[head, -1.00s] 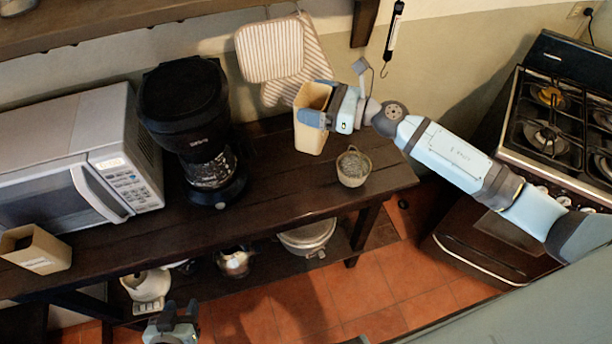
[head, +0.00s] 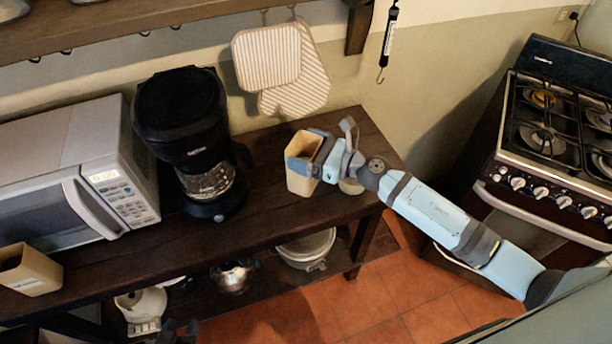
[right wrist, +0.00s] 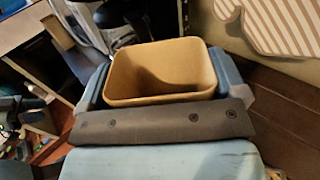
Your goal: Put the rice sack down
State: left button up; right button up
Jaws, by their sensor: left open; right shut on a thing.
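The rice sack, which I take to be the tan, open-topped, box-shaped container (head: 300,183), is upright over the right part of the dark wooden table (head: 262,185). My right gripper (head: 308,152) is shut on its upper part from the right. In the right wrist view the sack's open rim (right wrist: 160,98) sits between the two fingers, with an empty-looking inside. I cannot tell whether its base touches the table. My left gripper (head: 178,334) shows only as a dark piece at the bottom edge, away from the sack; it is open.
A small round pot (head: 351,186) stands right of the sack, mostly hidden by my right gripper. A black coffee maker (head: 190,130) and a microwave (head: 90,175) stand to the left. A similar tan container (head: 32,275) is at far left. Striped pot holders (head: 268,56) hang behind.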

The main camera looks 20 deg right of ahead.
aim_at(306, 159)
notch_tip(306, 159, down, 3)
jog(key=shift+f, duration=0.1)
notch_tip(306, 159, down, 3)
jog(key=shift+f+b, duration=0.1)
jog(key=shift+b, duration=0.3)
jog(key=shift+f, duration=0.1)
